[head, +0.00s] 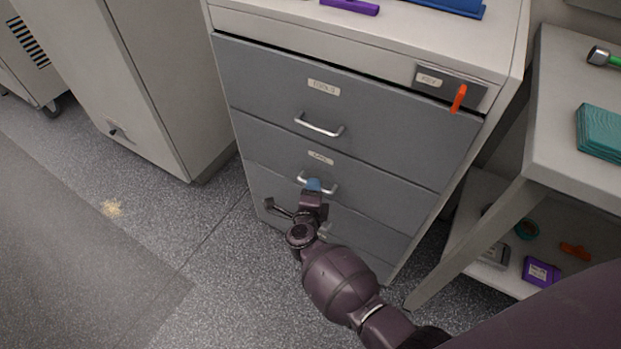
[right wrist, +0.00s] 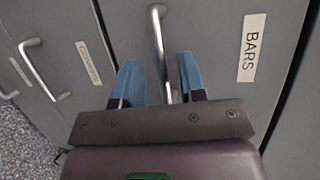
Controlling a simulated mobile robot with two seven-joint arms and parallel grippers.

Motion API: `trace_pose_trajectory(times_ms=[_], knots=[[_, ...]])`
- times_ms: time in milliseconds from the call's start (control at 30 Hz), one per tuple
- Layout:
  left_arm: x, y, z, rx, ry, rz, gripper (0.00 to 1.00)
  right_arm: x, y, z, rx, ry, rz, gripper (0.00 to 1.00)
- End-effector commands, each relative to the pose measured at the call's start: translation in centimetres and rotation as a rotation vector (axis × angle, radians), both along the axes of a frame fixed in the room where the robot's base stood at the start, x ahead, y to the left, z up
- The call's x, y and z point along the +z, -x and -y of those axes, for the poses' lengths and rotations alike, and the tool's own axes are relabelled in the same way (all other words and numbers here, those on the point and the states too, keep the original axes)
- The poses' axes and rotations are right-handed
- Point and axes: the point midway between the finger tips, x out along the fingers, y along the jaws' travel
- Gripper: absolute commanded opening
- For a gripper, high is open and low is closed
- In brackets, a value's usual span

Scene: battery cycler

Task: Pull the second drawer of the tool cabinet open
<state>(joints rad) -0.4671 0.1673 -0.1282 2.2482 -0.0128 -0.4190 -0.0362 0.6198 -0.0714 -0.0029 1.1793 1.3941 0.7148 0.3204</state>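The grey tool cabinet (head: 262,108) stands in front of me with its drawers stacked. The second drawer (head: 380,172) looks shut, flush with the front. Its silver bar handle (head: 331,190) sits below a small label, which reads BARS in the right wrist view (right wrist: 254,47). My right gripper (head: 314,184) is at this handle. In the right wrist view its two blue fingers (right wrist: 158,68) stand apart, one on each side of the handle bar (right wrist: 157,30), with gaps visible. The handle's near end is partly hidden by the gripper. My left gripper is not in view.
The top drawer's handle (head: 319,126) is above, and an orange lever (head: 458,98) is at the cabinet's upper right. A workbench (head: 549,135) with a lower shelf stands close on the right. Speckled floor (head: 230,270) is open in front and left.

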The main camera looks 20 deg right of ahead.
Motion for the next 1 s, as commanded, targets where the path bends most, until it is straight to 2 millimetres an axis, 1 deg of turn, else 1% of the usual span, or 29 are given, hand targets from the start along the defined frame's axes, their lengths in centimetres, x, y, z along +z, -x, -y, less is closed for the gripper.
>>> trace_pose_trajectory(times_ms=[167,367,400,467,633,1000], knots=[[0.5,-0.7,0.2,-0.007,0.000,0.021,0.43,-0.2,-0.2,0.3,0.000,0.001,0.000,0.38],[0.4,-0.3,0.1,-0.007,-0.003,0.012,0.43,-0.1,-0.3,0.3,0.000,0.000,0.001,0.38],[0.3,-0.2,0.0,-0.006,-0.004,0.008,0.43,-0.1,-0.3,0.4,0.000,0.000,0.001,0.36],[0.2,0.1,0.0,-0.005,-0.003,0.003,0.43,-0.1,-0.3,0.3,0.000,0.000,0.001,0.27],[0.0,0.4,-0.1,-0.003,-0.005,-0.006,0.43,-0.1,-0.2,0.3,0.000,0.000,0.001,0.01],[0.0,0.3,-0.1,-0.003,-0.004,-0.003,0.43,-0.1,-0.2,0.4,0.000,0.000,0.001,0.00]])
